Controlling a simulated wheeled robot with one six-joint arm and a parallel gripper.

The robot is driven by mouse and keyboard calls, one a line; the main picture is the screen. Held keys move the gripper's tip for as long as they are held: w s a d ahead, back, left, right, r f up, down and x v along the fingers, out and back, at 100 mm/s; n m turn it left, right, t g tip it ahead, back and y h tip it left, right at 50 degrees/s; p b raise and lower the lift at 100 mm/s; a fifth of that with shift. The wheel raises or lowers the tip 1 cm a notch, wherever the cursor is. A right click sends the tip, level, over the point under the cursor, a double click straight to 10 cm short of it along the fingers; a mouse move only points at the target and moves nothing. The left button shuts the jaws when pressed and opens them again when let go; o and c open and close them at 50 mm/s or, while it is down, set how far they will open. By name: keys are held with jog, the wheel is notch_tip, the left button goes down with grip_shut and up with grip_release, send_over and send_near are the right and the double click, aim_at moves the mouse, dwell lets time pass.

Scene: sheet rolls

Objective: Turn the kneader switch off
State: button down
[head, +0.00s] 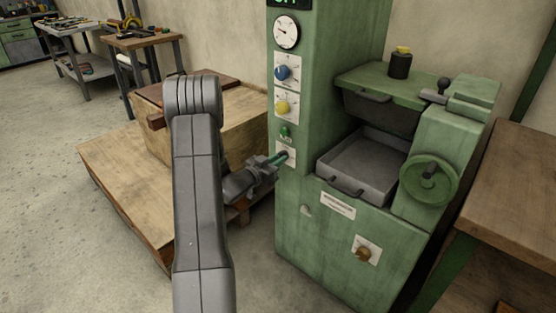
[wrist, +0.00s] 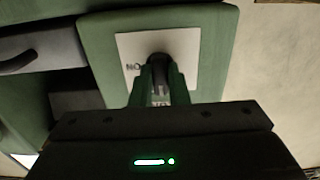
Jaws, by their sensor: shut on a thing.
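The green machine (head: 340,240) has a narrow column with a small white switch plate (head: 291,150) low on its front. The dark switch knob (wrist: 160,62) sticks out from the plate. My gripper (head: 281,157) reaches the plate from the left; its green fingers (wrist: 161,80) are shut on the knob. The fingers hide part of the knob and some of the lettering, so its position is hard to read.
Above the switch are a green button (head: 285,132), a yellow knob (head: 283,106), a blue knob (head: 283,73) and a dial gauge (head: 286,32). A metal tray (head: 362,165) and a handwheel (head: 429,180) are to the right. A wooden crate (head: 243,120) on a pallet stands left.

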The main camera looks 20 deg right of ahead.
jog(key=c, duration=1.4)
grip_release()
jog(key=p+v, duration=0.1)
jog(key=v, duration=1.3)
jog(key=shift+d+f, duration=0.1)
jog(key=b+x, duration=0.1)
jog(key=x, duration=1.2)
jog(key=shift+w+d, duration=0.2)
jog(key=shift+d, duration=0.15)
